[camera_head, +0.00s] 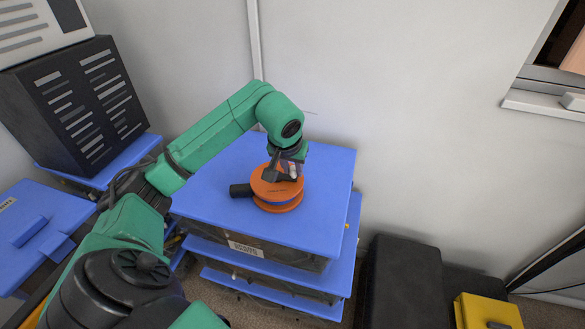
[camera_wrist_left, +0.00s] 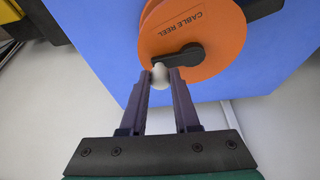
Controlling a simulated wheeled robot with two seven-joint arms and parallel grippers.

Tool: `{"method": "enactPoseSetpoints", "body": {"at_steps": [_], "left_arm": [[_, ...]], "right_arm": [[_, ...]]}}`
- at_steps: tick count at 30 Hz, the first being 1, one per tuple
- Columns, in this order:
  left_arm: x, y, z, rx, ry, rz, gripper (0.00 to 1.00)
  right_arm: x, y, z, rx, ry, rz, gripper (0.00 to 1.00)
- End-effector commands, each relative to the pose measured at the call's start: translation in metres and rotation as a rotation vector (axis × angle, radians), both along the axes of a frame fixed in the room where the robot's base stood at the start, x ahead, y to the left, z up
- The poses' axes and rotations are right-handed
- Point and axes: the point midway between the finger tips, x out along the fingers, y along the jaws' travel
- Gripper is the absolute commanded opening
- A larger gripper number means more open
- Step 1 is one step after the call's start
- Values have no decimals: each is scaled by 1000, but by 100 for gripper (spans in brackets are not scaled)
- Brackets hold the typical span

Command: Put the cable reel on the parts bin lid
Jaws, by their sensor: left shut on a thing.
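The orange cable reel (camera_head: 276,189) is at the blue parts bin lid (camera_head: 320,218), near its middle in the head view. Its orange face with printed lettering also shows in the left wrist view (camera_wrist_left: 205,55). My left gripper (camera_head: 283,174) is over the reel, its fingers shut on a small pale knob (camera_wrist_left: 160,75) on the reel's black crank. The blue lid lies behind the reel in the wrist view (camera_wrist_left: 105,50). I cannot tell whether the reel's underside touches the lid. My right gripper is in neither view.
The lid tops a stack of bins with blue lids (camera_head: 345,265). A black box (camera_head: 75,105) stands on another blue lid at left. Black boxes (camera_head: 403,285) and a yellow case (camera_head: 487,311) are at lower right. A grey wall (camera_head: 400,90) rises behind.

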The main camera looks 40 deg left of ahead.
Motion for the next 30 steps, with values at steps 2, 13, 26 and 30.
{"method": "enactPoseSetpoints", "body": {"at_steps": [2, 13, 26, 30], "left_arm": [[0, 0, 1, 1, -2, 0, 0], [0, 0, -1, 1, 1, 0, 60], [-20, -7, 58, 3, -6, 0, 60], [-34, -13, 91, 3, -3, 1, 60]], "right_arm": [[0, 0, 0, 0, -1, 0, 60], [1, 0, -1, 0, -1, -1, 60], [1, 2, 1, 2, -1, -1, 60], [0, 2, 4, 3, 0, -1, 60]]}}
